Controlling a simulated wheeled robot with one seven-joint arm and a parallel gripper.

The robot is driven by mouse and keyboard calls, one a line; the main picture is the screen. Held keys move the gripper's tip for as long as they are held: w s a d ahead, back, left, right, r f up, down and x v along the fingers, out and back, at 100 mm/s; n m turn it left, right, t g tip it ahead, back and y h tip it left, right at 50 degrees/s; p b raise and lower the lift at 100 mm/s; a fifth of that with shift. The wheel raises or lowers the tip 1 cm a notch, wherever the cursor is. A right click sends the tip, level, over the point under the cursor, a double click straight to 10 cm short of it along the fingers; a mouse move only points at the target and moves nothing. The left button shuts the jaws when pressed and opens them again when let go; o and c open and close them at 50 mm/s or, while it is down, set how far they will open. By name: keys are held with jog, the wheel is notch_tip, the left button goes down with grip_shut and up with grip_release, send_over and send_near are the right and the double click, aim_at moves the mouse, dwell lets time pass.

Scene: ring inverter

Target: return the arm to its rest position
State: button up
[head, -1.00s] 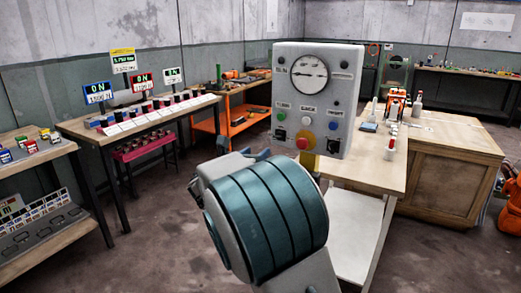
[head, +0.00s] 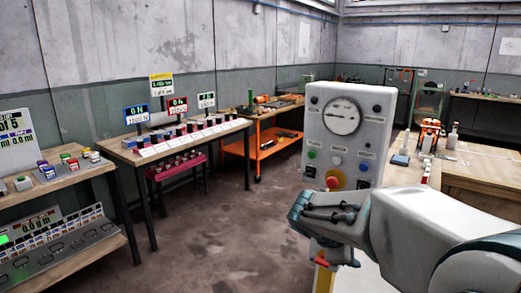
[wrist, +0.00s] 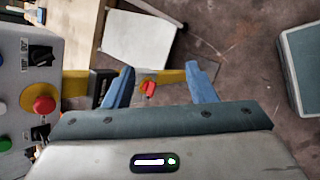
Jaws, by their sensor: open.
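My gripper (wrist: 160,84) is open, its two blue fingers spread apart in the wrist view. Nothing is held between them. A small red piece (wrist: 148,91) on a yellow bar (wrist: 172,77) shows in the gap beyond the fingers. In the head view my arm reaches in from the lower right, and my gripper's fingertips are hard to make out there. My wrist is in front of the lower part of a grey control box (head: 347,148) with a gauge and buttons. The box also shows at the left of the wrist view (wrist: 20,128).
A red mushroom button (wrist: 39,99) on the box lies left of my fingers. A wooden bench (head: 110,157) with displays and an orange cart (head: 268,149) stand along the back wall. A shelf unit (head: 78,260) is at the left. Open floor (head: 215,240) lies between.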

jog(key=s+a+m+g+y+p, duration=0.1)
jog(key=s+a+m+y+p, duration=0.1)
jog(key=s+m, duration=0.5)
jog(key=s+a+m+y+p, duration=0.2)
jog(key=s+a+m+y, duration=0.2)
jog(key=s+m, duration=0.3)
jog(key=s+y, duration=0.1)
jog(key=s, duration=0.2)
jog(key=shift+s+a+r+g+y, duration=0.2)
jog(key=shift+s+r+g+y, duration=0.1)
jog(key=shift+g, duration=0.1)
dwell(0.5)
